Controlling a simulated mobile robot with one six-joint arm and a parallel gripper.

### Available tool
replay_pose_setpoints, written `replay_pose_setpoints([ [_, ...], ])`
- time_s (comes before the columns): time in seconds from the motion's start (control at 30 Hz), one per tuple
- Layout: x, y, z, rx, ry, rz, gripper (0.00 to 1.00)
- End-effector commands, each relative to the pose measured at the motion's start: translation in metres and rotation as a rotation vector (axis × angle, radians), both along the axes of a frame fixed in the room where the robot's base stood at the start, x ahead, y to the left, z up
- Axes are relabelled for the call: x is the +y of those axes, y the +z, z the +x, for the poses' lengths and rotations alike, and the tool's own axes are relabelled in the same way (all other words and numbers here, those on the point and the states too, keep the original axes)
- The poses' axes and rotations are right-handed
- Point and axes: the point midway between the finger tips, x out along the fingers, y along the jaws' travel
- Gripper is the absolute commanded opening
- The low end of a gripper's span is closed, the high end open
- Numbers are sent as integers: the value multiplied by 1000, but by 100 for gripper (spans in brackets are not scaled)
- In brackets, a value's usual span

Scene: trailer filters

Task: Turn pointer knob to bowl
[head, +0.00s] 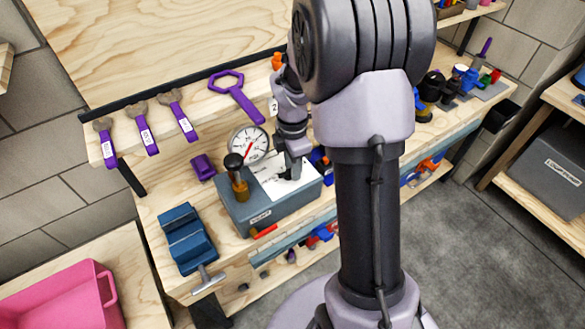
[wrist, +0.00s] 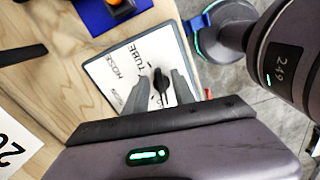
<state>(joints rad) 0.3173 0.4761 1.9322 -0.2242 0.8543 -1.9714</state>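The black pointer knob (wrist: 161,84) sits on a white label plate (wrist: 122,67) on top of a grey box (head: 268,207). The wrist view shows the words TUBE and HOSE on the plate; another label is too small to read. My gripper (wrist: 161,76) is over the plate with its two fingers on either side of the knob. Gaps show between the fingers and the knob, so it looks open. In the head view my gripper (head: 288,172) reaches down to the plate and hides most of the knob. I cannot tell which label the knob points to.
A pressure gauge (head: 249,143) and a brass fitting with a black top (head: 237,180) stand at the box's left. A blue vise (head: 187,240) is further left. Purple wrenches (head: 146,132) lie behind. A red handle (head: 265,232) is at the box's front.

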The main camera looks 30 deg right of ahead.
Motion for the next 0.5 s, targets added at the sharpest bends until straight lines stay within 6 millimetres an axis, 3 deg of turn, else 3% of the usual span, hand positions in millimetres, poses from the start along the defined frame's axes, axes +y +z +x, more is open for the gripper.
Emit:
replay_pose_setpoints([
  [0.2, 0, 1, 0, 0, 0, 0, 29],
  [0.37, 0, 1, 0, 0, 0, 0, 0],
  [0.5, 0, 1, 0, -1, 0, 0, 0],
])
